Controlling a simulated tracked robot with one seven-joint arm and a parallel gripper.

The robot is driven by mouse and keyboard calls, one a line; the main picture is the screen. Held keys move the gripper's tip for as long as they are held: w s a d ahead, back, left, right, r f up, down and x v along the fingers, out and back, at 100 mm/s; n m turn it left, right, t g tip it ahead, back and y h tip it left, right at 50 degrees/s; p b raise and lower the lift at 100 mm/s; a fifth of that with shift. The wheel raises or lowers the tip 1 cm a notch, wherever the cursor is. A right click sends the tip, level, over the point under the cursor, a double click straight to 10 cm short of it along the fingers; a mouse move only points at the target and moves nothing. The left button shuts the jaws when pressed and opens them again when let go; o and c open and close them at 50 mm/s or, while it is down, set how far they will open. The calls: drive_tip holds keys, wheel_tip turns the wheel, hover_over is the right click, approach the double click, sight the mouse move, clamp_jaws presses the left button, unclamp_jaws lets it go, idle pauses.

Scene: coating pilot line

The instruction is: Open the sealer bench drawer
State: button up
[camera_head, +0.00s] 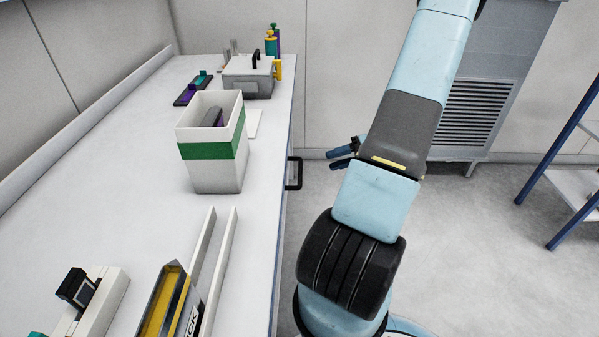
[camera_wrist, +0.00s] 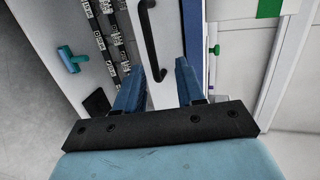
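The sealer bench (camera_head: 262,190) runs along the left of the head view, with a white top. A black bar handle (camera_head: 293,173) stands out from its right side. In the wrist view the handle (camera_wrist: 152,45) is a black bar on a pale drawer front (camera_wrist: 168,35), ahead of the fingers. No open gap around the drawer can be made out. My gripper (camera_head: 332,159) is to the right of the handle, apart from it, with blue fingers. In the wrist view my gripper (camera_wrist: 160,66) is open, with nothing between the fingertips; the handle lies beyond them.
A white bin with a green band (camera_head: 212,150) stands on the bench near its edge. A grey lidded box (camera_head: 247,78) is behind it. A blue-framed rack (camera_head: 565,190) stands at the right. Floor between bench and rack is clear.

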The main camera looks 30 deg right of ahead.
sight(300, 169)
drive_tip(key=w+a+f, duration=0.1)
drive_tip(key=w+a, duration=0.1)
drive_tip(key=a, duration=0.1)
drive_tip(key=w+a+f+t, duration=0.1)
drive_tip(key=w+a+f, duration=0.1)
drive_tip(key=a, duration=0.1)
drive_tip(key=w+a+f+m+t, duration=0.1)
drive_tip(key=w+a+f, duration=0.1)
drive_tip(key=a, duration=0.1)
drive_tip(key=shift+w+f, duration=0.25)
drive_tip(key=shift+w, duration=0.1)
idle(0.4)
clamp_jaws()
idle(0.5)
